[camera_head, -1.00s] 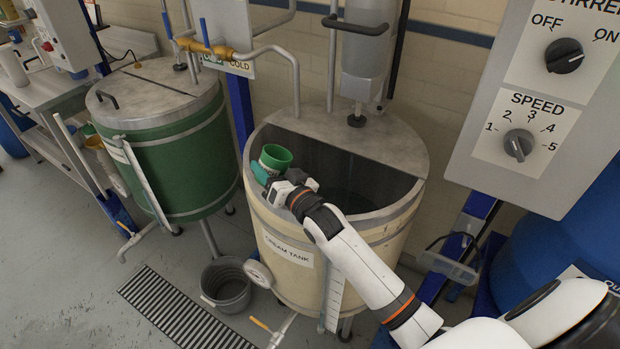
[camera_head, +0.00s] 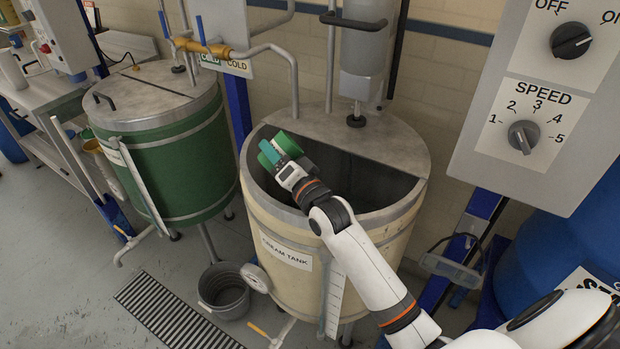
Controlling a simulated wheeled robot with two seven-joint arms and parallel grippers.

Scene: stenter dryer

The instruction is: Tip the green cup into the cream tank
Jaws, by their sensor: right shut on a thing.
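The cream tank (camera_head: 372,244) stands in the middle, its half-lid at the back and its front half open. Its label reads CREAM TANK. My right gripper (camera_head: 276,160) is shut on the green cup (camera_head: 287,143). It holds the cup over the left part of the tank opening. The cup is tilted and its mouth is turned out of sight, so I cannot see what is in it. My left gripper is not in view.
A green tank (camera_head: 180,155) with a closed lid stands to the left. A grey bucket (camera_head: 224,290) sits on the floor beside a drain grate (camera_head: 170,315). A stirrer motor (camera_head: 366,55) hangs above the cream tank. A control panel (camera_head: 545,100) fills the upper right.

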